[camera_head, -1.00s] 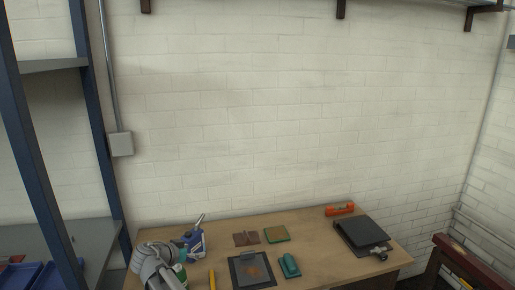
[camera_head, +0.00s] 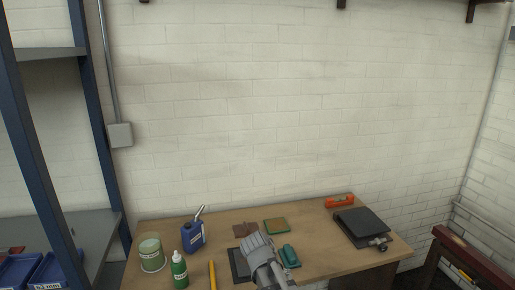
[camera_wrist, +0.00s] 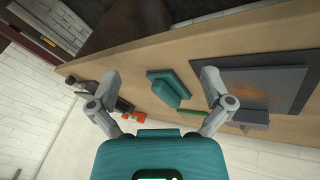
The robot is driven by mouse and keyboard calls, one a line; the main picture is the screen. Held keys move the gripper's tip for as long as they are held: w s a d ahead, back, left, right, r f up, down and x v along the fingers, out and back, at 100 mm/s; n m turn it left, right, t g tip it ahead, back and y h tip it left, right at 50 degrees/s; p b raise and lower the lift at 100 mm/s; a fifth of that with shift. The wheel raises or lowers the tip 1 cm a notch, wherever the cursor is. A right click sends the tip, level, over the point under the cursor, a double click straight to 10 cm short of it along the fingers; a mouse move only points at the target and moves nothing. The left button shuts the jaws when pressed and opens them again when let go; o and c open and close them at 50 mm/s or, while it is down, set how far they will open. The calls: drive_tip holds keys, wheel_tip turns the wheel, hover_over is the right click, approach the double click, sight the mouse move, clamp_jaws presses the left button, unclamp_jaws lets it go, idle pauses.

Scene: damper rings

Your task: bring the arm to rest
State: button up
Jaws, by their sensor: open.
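My gripper (camera_head: 259,246) hangs over the workbench (camera_head: 170,221) in the head view, covering part of a dark mat (camera_head: 237,265). In the wrist view my gripper (camera_wrist: 160,75) has its two fingers spread wide with nothing between them. A teal block with a rounded grip (camera_wrist: 168,88) lies on the bench beyond the gap between the fingers, apart from them. It also shows in the head view (camera_head: 290,257), just right of the gripper. The dark mat with a rust-marked plate (camera_wrist: 262,92) lies at the right in the wrist view.
A green-labelled tin (camera_head: 151,255), a green bottle (camera_head: 179,270), a blue oil can (camera_head: 193,237) and a yellow stick (camera_head: 212,275) stand or lie at the left. Brown sheets (camera_head: 245,229), a green-edged pad (camera_head: 277,226), an orange level (camera_head: 340,201) and a black slab (camera_head: 362,227) lie further back.

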drive_tip(key=s+d+f+n+g+y, duration=0.2)
drive_tip(key=s+d+f+y, duration=0.1)
drive_tip(key=s+d, duration=0.7)
drive_tip(key=shift+d+n+y+b, duration=0.2)
drive_tip(key=shift+n+y+b, duration=0.25)
drive_tip(key=shift+y, duration=0.35)
drive_tip(key=shift+w, duration=0.1)
